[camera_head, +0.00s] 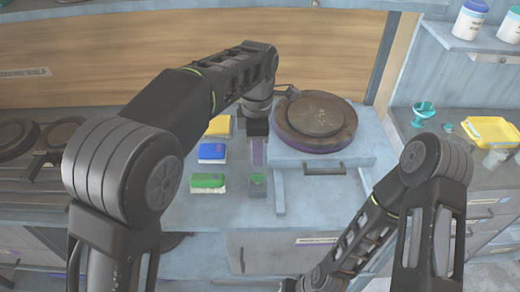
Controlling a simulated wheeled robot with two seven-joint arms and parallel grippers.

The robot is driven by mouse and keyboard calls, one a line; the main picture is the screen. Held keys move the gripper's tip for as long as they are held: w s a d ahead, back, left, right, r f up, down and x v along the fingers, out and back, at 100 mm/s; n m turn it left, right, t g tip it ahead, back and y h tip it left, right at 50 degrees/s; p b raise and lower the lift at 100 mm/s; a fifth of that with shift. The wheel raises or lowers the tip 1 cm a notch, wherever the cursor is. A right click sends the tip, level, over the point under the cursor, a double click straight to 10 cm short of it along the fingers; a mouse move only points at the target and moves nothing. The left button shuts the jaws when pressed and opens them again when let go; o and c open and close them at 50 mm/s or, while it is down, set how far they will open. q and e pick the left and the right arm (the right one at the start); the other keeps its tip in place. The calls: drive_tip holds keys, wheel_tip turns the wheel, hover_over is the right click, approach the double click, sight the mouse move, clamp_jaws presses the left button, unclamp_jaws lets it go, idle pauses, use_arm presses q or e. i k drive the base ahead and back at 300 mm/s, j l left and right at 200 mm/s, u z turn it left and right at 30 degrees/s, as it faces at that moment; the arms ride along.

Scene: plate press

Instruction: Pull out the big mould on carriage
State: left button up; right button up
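The big mould (345,134) is a round, dark brown disc with a smaller disc on top. It lies flat on the light blue carriage (362,150), which has a dark handle (325,168) on its front edge. My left gripper (257,127) points down just left of the mould, close to its rim. A short dark piece shows between the gripper and the mould's upper left edge; I cannot tell whether they touch. The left fingers are too small and dark to tell open from shut. My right forearm reaches down to the bottom edge, and its gripper is out of view.
Yellow (219,126), blue (212,153) and green (207,183) boxes stand left of the carriage. Dark round moulds (16,137) lie at the far left. A yellow tray (492,131) and teal cups sit on the right counter. A wooden panel is behind.

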sight(321, 129)
drive_tip(key=l+z, duration=0.4)
drive_tip(key=i+l+z, duration=0.1)
drive_tip(key=z, duration=0.35)
drive_tip(key=i+l+z, duration=0.15)
drive_tip(key=l+z, duration=0.25)
